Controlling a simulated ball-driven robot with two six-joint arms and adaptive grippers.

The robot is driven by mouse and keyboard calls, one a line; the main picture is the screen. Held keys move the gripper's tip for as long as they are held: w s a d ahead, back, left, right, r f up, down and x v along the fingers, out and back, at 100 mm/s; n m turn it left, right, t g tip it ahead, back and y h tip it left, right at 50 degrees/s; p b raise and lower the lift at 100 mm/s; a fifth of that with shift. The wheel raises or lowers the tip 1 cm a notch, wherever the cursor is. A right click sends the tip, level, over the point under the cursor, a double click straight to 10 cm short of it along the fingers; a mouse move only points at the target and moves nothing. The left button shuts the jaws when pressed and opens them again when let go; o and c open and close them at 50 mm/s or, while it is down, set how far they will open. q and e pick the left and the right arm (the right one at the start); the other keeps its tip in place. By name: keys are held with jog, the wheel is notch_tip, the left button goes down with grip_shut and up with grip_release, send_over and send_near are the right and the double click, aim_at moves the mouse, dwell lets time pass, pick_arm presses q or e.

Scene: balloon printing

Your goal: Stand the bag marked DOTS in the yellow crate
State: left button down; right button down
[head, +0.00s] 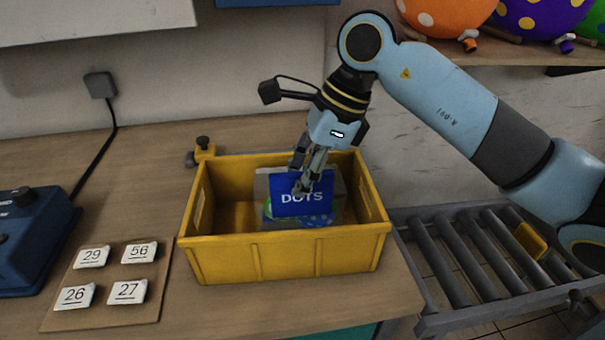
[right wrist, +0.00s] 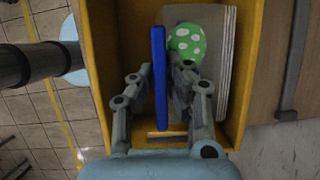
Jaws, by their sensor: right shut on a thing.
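The bag marked DOTS (head: 292,204) has a blue header with white letters and a pale lower part showing blue and green dotted shapes. It is upright within the yellow crate (head: 285,259); I cannot tell whether it touches the crate floor. My right gripper (head: 306,184) comes down from above and is shut on the blue header. In the right wrist view, the header (right wrist: 158,62) shows edge-on as a blue strip between the fingers (right wrist: 160,98), beside a green balloon with white dots (right wrist: 187,44). My left gripper is not in view.
A board (head: 107,315) with numbered tags lies left of the crate, near a blue machine (head: 35,245). A roller conveyor (head: 470,258) is at right. Dotted balloons (head: 535,20) rest on a shelf above.

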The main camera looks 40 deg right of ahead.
jog(key=c, duration=1.4)
grip_release()
jog(key=shift+o, duration=0.2)
jog(key=b+v, duration=0.1)
jog(key=v, duration=0.9)
jog(key=shift+d+r, duration=0.1)
jog(key=shift+v, duration=0.9)
jog(key=shift+s, duration=0.1)
